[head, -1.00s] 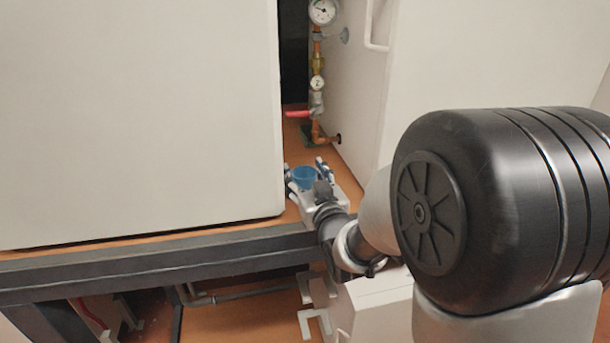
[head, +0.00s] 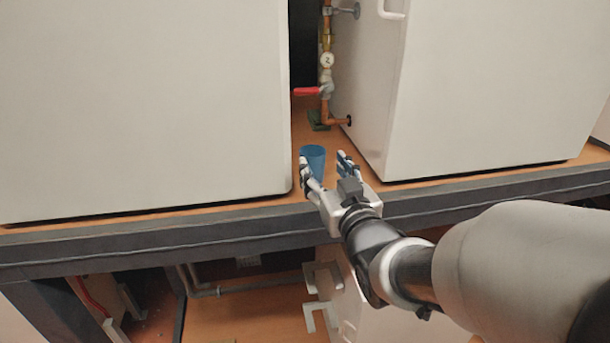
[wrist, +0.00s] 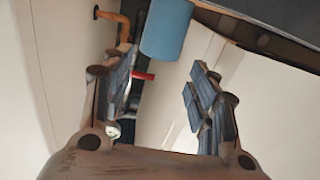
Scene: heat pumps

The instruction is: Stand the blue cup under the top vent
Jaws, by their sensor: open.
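The blue cup (head: 313,158) stands upright on the orange shelf, in the gap between two large white housings. My gripper (head: 326,164) is open and empty in front of the cup. In the head view, its left finger overlaps the cup's lower edge and its right finger is clear of the cup. In the wrist view, the cup (wrist: 166,30) shows at the top, ahead of the spread fingertips (wrist: 163,62); whether a finger touches it I cannot tell. I cannot make out a top vent in either view.
A copper pipe (head: 328,104) with a small gauge (head: 327,60) and a red valve handle (head: 306,92) rises behind the cup. White housings stand close at the left (head: 140,110) and right (head: 480,90). A dark shelf edge (head: 150,241) runs below.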

